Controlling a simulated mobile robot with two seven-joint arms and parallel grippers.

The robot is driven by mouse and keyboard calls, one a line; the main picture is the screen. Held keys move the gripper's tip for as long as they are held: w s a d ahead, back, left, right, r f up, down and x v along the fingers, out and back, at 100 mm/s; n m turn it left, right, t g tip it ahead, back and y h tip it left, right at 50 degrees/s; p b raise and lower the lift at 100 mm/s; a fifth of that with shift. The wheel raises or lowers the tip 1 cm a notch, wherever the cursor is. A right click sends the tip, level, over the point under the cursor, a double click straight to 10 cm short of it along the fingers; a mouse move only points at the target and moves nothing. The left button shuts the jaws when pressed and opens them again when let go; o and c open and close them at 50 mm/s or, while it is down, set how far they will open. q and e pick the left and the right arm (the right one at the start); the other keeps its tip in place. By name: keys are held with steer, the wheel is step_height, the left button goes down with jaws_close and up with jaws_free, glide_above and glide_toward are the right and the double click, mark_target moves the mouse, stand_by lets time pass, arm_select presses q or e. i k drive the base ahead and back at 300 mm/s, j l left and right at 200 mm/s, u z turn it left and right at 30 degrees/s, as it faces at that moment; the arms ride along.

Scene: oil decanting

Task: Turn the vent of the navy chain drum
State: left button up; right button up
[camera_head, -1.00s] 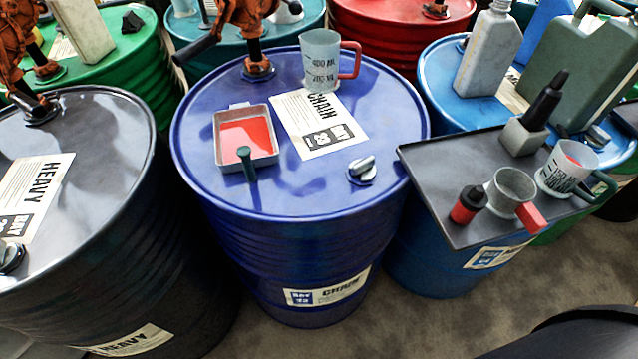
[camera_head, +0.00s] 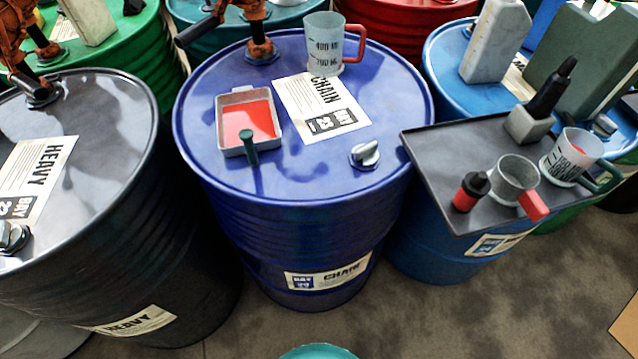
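The navy chain drum (camera_head: 300,225) stands upright in the middle, with a CHAIN label on its lid and another on its side. Its vent (camera_head: 365,155) is a small silver knob on a dark round base, at the front right of the lid. The knob's grip bar slants up to the right. Neither of my grippers is in view, and nothing touches the vent.
On the navy lid are a red-floored tray (camera_head: 249,122) with a green handle, a clear measuring jug (camera_head: 323,46) and an orange pump (camera_head: 258,45). A grey tray (camera_head: 455,165) with cups and bottles juts in at the right. The dark HEAVY drum (camera_head: 100,210) stands at left. Floor (camera_head: 450,320) shows in front.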

mark_target(368, 153)
steer(key=z, duration=1)
steer(key=k+j+z, duration=0.25)
steer(key=z, duration=0.15)
steer(key=k+j+z, duration=0.4)
steer(key=i+l, duration=0.05)
steer(key=l, duration=0.05)
